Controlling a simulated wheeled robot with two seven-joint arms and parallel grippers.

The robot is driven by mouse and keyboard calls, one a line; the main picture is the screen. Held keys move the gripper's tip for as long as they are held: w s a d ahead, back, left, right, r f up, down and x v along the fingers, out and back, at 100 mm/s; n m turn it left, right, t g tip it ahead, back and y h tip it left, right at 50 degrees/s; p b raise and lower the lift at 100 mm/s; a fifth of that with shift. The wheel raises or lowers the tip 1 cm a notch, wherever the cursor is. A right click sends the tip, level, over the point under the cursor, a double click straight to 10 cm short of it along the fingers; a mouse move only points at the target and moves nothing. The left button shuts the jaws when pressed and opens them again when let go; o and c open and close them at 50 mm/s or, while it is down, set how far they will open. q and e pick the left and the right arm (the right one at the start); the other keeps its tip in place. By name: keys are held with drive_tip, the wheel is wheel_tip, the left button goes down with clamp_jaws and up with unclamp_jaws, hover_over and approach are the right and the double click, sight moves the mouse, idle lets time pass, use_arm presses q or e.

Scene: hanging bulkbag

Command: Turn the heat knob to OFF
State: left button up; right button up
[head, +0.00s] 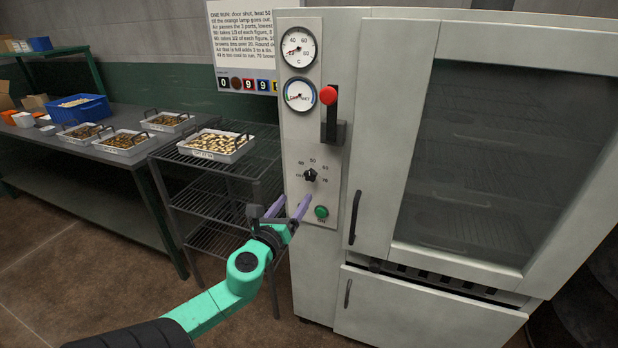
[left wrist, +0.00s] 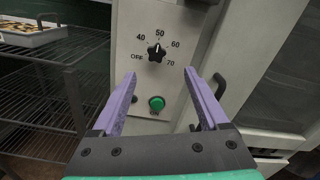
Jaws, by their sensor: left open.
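The heat knob (head: 310,175) is a small black star-shaped knob on the cabinet's light control panel (head: 311,120). In the left wrist view the knob (left wrist: 157,53) has OFF at its lower left and 40, 50, 60 and 70 around it. Its white mark seems to point up near 50. My left gripper (head: 289,207) has purple fingers and is open and empty, below and in front of the knob, not touching it. In the left wrist view its fingertips (left wrist: 161,76) stand either side of and below the knob. My right gripper is not in view.
A green button (head: 321,212) sits below the knob. A red-tipped lever (head: 328,96) and two gauges are above. The door handle (head: 355,218) stands out at the right. A wire rack (head: 212,195) with a tray (head: 216,145) stands close at the left.

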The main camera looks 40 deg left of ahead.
sight(309, 175)
use_arm(q)
drive_tip(key=x, duration=0.7)
drive_tip(key=a+x, duration=0.1)
drive_tip(key=x, duration=0.3)
drive_tip(key=shift+s+d+f, duration=0.1)
drive_tip(key=shift+s+f, duration=0.05)
drive_tip(key=shift+s, duration=0.05)
drive_tip(key=shift+w, duration=0.3)
drive_tip(key=shift+c, duration=0.3)
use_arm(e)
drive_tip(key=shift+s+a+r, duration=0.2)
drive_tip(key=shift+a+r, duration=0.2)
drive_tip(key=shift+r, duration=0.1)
use_arm(q)
clamp_jaws()
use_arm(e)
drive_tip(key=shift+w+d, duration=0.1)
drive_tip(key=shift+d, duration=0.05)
